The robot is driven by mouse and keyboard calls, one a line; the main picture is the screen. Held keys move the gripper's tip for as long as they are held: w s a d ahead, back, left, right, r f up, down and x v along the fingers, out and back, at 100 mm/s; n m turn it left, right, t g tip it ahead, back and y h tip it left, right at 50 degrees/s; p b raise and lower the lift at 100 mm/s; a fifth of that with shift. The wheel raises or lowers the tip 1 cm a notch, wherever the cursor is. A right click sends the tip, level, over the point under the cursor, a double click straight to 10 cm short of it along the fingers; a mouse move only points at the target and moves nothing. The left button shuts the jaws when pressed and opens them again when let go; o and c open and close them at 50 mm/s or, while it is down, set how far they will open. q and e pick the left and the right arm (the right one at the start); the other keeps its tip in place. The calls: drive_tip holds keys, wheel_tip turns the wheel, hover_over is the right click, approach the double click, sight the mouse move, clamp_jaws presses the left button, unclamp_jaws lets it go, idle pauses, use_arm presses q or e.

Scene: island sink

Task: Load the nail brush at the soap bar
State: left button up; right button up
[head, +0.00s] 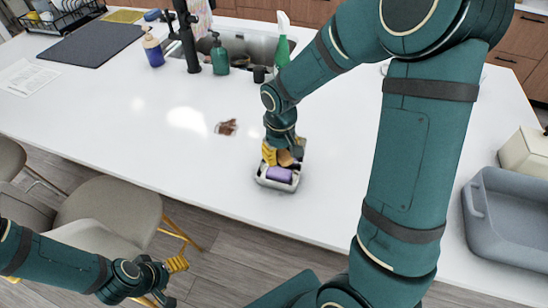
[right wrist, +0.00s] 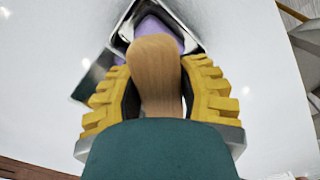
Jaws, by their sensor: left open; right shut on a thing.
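My right gripper (head: 281,156) reaches down over the dish. Its yellow fingers are shut on the wooden nail brush (head: 285,158). In the right wrist view the brush's tan wooden back (right wrist: 155,75) sits between both fingers, with the purple soap (right wrist: 155,28) just beyond it. The bristles are hidden, and I cannot tell whether they touch the soap. My left gripper (head: 176,281) is open and empty, low in front of the island.
A small brown patch (head: 227,127) lies left of the dish. A green bottle (head: 219,57), a spray bottle (head: 283,45) and a blue-yellow bottle (head: 152,50) stand by the sink (head: 250,45). A grey tub (head: 515,225) is at the right. Chairs stand at the front left.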

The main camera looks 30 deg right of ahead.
sight(280, 174)
use_arm(q)
drive_tip(key=shift+f, duration=0.1)
use_arm(e)
drive_tip(key=shift+d+f, duration=0.1)
drive_tip(key=shift+f+b, duration=0.85)
use_arm(q)
drive_tip(key=shift+s+d+f+b, duration=0.1)
drive_tip(key=shift+s+f+b, duration=0.15)
drive_tip(key=shift+f+b, duration=0.7)
drive_tip(key=shift+s+d+f+b, duration=0.1)
drive_tip(key=shift+s+f+b, duration=0.3)
drive_tip(key=shift+f, duration=0.9)
use_arm(e)
drive_tip(key=shift+f, duration=2)
use_arm(q)
drive_tip(key=shift+w+a+f+b, duration=0.1)
drive_tip(key=shift+w+f+b, duration=0.05)
drive_tip(key=shift+f+b, duration=0.35)
use_arm(e)
drive_tip(key=shift+s+f, duration=0.1)
drive_tip(key=shift+f, duration=0.4)
use_arm(q)
drive_tip(key=shift+r, duration=0.2)
use_arm(e)
drive_tip(key=shift+r, duration=0.15)
